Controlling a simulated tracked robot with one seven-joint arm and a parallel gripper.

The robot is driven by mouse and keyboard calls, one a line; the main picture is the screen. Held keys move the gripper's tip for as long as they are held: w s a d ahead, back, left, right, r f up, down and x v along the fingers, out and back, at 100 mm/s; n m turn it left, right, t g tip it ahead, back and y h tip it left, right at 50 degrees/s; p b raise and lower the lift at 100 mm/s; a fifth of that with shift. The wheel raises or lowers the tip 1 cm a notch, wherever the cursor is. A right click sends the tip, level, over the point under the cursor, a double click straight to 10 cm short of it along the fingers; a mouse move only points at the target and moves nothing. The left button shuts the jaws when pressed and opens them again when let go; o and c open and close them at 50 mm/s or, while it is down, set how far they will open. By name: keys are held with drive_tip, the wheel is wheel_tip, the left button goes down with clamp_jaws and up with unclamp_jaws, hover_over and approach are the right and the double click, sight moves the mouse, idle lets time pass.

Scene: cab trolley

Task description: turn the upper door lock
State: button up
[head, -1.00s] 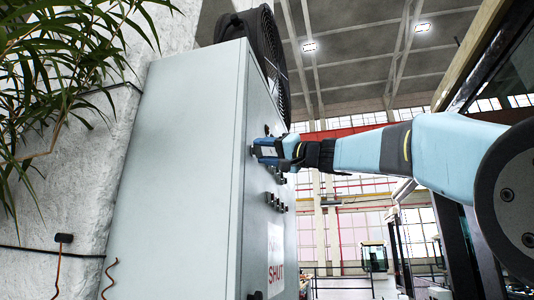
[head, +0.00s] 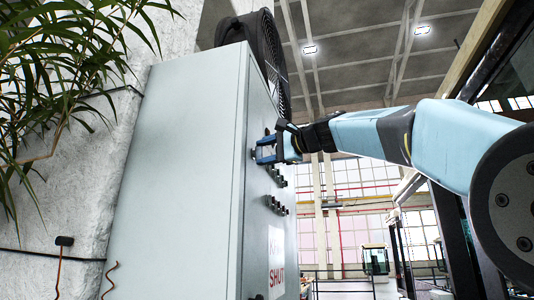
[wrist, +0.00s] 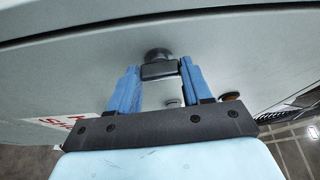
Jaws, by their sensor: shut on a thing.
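A tall pale grey cabinet (head: 180,180) stands at the centre left in the head view, its door on the narrow right face. The upper door lock, a small dark handle on a round boss (wrist: 157,54), shows near the door's edge in the wrist view. My gripper (head: 264,150) is at the upper part of the door, with its blue fingers pointing at it. In the wrist view my gripper (wrist: 158,72) has one finger on each side of the dark handle and is shut on it. The fingers hide the lock in the head view.
Rows of dark knobs (head: 276,205) stick out of the door below my gripper. A sign reading SHUT (head: 276,275) is lower down, with a dark fitting (head: 256,297) near the bottom edge. A fan (head: 262,45) is behind the cabinet top. A plant (head: 60,70) hangs at left.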

drive_tip(key=shift+w+f+m+g, duration=0.15)
drive_tip(key=shift+m+g, duration=0.15)
drive_tip(key=shift+m, duration=0.2)
drive_tip(key=o, duration=1.1)
drive_tip(key=shift+c, duration=0.2)
drive_tip(key=v, duration=1.4)
drive_tip(key=shift+a, duration=0.1)
drive_tip(key=s+d+f+n+g+h, duration=0.15)
drive_tip(key=f+h, duration=0.25)
drive_tip(key=f, duration=1.1)
drive_tip(key=s+d+f+n+g+h, duration=0.1)
drive_tip(key=s+f+h, duration=0.15)
drive_tip(key=f, duration=1.25)
drive_tip(key=s+d+f+n+g+h, duration=0.1)
drive_tip(key=s+d+f+n+h, duration=0.1)
drive_tip(key=f, duration=0.7)
drive_tip(key=s+d+f+n+g+h, duration=0.1)
drive_tip(key=s+d+f+n+h, duration=0.1)
drive_tip(key=s+f, duration=0.3)
drive_tip(key=s+d+f+n+g+h, duration=0.2)
drive_tip(key=s+f+h, duration=0.1)
drive_tip(key=f, duration=1)
drive_tip(key=shift+s+f, duration=0.4)
drive_tip(key=shift+s, duration=0.35)
